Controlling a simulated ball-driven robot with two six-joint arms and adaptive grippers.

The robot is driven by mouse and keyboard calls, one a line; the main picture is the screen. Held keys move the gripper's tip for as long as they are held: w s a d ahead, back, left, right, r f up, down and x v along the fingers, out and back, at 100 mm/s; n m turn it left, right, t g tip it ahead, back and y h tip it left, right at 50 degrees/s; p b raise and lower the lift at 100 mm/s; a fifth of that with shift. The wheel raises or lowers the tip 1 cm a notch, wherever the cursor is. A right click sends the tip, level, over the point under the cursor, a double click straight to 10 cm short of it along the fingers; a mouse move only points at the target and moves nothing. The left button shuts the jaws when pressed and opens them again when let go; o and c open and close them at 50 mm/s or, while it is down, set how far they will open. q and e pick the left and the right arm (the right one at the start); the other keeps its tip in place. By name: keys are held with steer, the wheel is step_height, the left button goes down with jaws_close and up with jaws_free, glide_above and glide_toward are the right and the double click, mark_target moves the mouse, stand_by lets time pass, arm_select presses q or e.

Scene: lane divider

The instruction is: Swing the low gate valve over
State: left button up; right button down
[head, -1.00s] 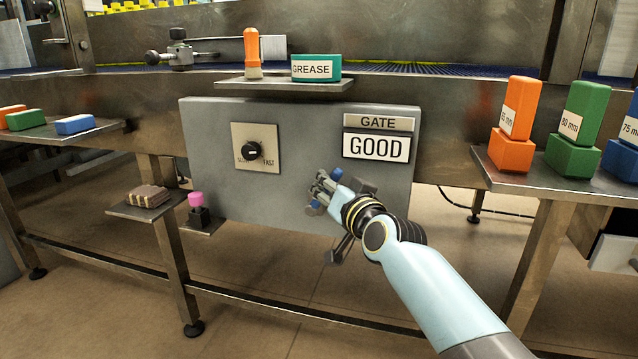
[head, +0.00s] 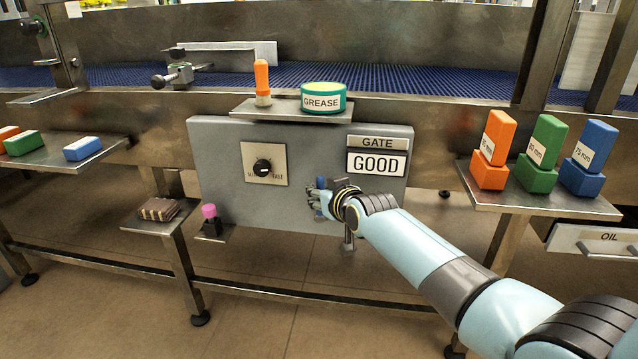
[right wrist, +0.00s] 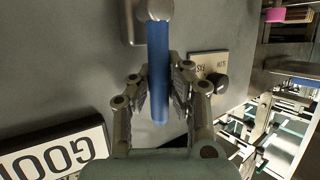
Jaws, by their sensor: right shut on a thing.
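The gate valve's handle is a blue bar, seen best in the right wrist view (right wrist: 158,50), with a round metal end and a grey mount at the top of that picture. In the head view a bit of the blue handle (head: 321,184) shows at my right gripper (head: 318,200), low on the grey panel below the GATE sign. My right gripper is shut on the handle, one finger on each side of it. The fingers and wrist hide much of the handle in the head view. My left gripper is not in view.
The grey panel (head: 225,195) carries a speed dial (head: 262,167) and a GOOD sign (head: 376,164). A shelf above holds an orange-handled item (head: 262,82) and a grease tin (head: 323,97). A small shelf with a pink-topped part (head: 209,211) is left of the gripper.

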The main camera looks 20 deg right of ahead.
steer(key=shift+f, duration=0.15)
steer(key=c, duration=1.2)
jaws_free()
steer(key=shift+s, duration=0.1)
steer(key=v, duration=1.2)
steer(key=s+d+f+g, duration=0.1)
steer(key=s+f+g, duration=0.3)
steer(key=s+f, duration=1)
steer(key=s+d+f+g, duration=0.1)
steer(key=s+f+g, duration=0.3)
steer(key=s+f, duration=0.95)
steer(key=s+f+g, duration=0.1)
steer(key=s+f, duration=0.4)
steer(key=s, duration=0.4)
steer(key=s+f+g, duration=0.2)
steer(key=s+f, duration=0.3)
steer(key=s, duration=0.3)
steer(key=s+d+f+g, duration=0.1)
steer(key=s+f+g, duration=0.1)
steer(key=s+f, duration=0.4)
steer(key=shift+s+h, duration=0.4)
steer(key=shift+s, duration=1.45)
